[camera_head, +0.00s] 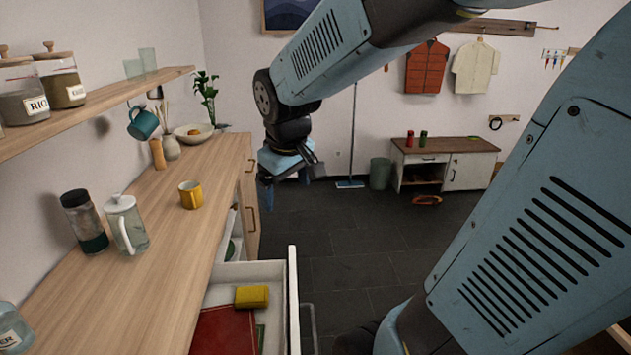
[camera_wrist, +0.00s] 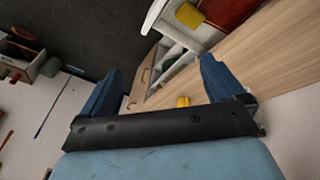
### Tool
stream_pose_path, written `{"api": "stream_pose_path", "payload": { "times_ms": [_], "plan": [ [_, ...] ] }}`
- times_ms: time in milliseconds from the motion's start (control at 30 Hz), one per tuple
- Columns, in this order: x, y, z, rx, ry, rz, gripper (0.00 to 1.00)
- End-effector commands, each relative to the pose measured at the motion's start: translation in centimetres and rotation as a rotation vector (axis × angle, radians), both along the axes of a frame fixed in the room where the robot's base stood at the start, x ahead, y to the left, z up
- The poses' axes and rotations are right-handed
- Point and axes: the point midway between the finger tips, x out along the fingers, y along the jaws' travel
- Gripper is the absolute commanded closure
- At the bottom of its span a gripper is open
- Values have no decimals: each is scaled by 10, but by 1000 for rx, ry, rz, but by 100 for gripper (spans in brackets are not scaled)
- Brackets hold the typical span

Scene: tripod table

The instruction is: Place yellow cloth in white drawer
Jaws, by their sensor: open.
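A folded yellow cloth (camera_head: 252,296) lies inside the open white drawer (camera_head: 293,300), toward its back part, beside a dark red item (camera_head: 225,330). In the wrist view the yellow cloth (camera_wrist: 189,15) shows in the drawer at the top. My gripper (camera_head: 290,180) is in the air beyond the drawer, off the counter's right edge and apart from the cloth. In the wrist view its two blue fingers (camera_wrist: 160,85) are spread wide with nothing between them. The near end of the drawer is cut off by the frame.
The wooden counter (camera_head: 150,270) on the left holds a yellow mug (camera_head: 191,194), a glass pitcher (camera_head: 126,224), a dark-lidded jar (camera_head: 84,221) and a bowl (camera_head: 194,132). A shelf with jars hangs above.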

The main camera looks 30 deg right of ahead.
Motion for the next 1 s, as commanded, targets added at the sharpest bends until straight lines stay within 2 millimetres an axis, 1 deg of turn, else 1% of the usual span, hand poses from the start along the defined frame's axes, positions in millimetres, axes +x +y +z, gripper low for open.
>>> {"api": "stream_pose_path", "payload": {
  "times_ms": [33, 200, 300, 400, 467, 500, 667, 1000],
  "plan": [
    [-11, -2, 10, 15, -27, -32, 4],
    [-47, -9, 33, 82, -97, -148, 4],
    [-67, -13, 42, 124, -132, -208, 4],
    [-83, -15, 49, 163, -161, -255, 4],
    [-91, -16, 51, 180, -171, -276, 4],
    [-94, -13, 52, 189, -177, -288, 4],
    [-102, -13, 54, 208, -188, -308, 4],
    [-102, -13, 54, 209, -188, -309, 4]
  ]
}}
